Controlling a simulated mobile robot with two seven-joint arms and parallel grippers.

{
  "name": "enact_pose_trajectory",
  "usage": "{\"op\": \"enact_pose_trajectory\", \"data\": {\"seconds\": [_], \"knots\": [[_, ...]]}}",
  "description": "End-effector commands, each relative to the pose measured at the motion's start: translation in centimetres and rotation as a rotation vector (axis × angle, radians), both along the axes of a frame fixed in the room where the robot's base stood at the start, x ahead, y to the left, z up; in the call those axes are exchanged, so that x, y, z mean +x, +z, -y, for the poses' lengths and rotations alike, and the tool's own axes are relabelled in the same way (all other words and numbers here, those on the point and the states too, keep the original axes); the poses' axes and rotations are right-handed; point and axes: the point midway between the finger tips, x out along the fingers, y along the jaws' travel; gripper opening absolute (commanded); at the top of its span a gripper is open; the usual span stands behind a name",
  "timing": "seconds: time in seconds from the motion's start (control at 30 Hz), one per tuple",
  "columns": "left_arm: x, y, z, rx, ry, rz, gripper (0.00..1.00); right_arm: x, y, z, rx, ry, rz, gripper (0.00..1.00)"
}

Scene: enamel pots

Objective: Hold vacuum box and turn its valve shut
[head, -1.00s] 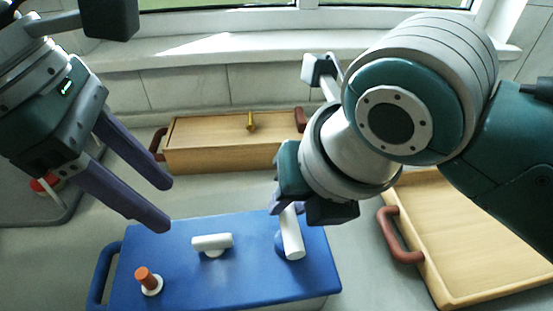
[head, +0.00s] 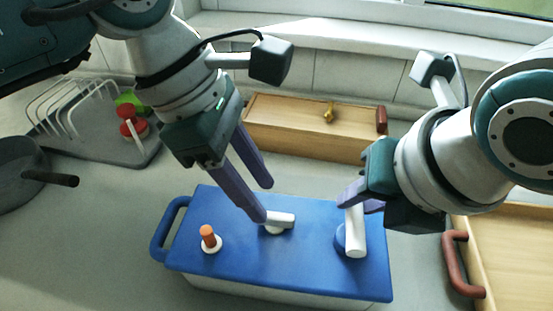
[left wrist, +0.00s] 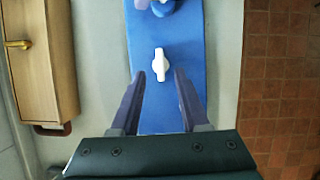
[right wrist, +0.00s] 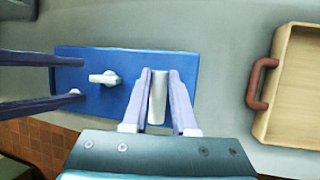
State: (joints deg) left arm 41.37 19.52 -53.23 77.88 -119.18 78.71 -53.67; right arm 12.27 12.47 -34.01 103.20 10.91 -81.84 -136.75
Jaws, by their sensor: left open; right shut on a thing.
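The vacuum box (head: 215,263) has a blue lid, a pale body, a blue side handle and an orange-topped knob (head: 208,238). Its white valve lever (head: 282,220) lies crosswise mid-lid; it also shows in the left wrist view (left wrist: 160,62) and right wrist view (right wrist: 104,78). My left gripper (head: 263,202) is open just above the valve; in the left wrist view its fingertips (left wrist: 160,75) stand on either side of the lever's line, apart from it. My right gripper (right wrist: 161,74) is shut on the white grip bar (head: 355,232) at the lid's right end.
A wooden box (head: 290,122) with a brass knob stands behind, near the window wall. A wooden tray (head: 510,260) with a red-brown handle is at right. A dish rack (head: 95,125) and a dark pan (head: 20,175) are at left. Counter in front-left is clear.

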Motion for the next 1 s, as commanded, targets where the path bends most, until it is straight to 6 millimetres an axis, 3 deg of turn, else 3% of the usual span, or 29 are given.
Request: {"op": "enact_pose_trajectory", "data": {"seconds": [0.1,0.27,0.63,1.0], "knots": [[-0.2,-2.0,0.9,-0.001,0.0,-0.005,0.45,0.0,0.0,0.0,0.0,0.0,0.0,0.0],[-0.2,-3.5,1.5,0.0,0.0,-0.001,0.45,0.0,0.0,0.0,0.0,0.0,0.0,0.0],[-0.2,-4.0,1.6,0.001,-0.001,0.0,0.44,0.0,0.0,0.0,0.0,0.0,0.0,0.0],[-0.2,-3.9,1.6,0.001,-0.001,0.0,0.02,0.0,0.0,0.0,0.0,0.0,0.0,0.0]]}}
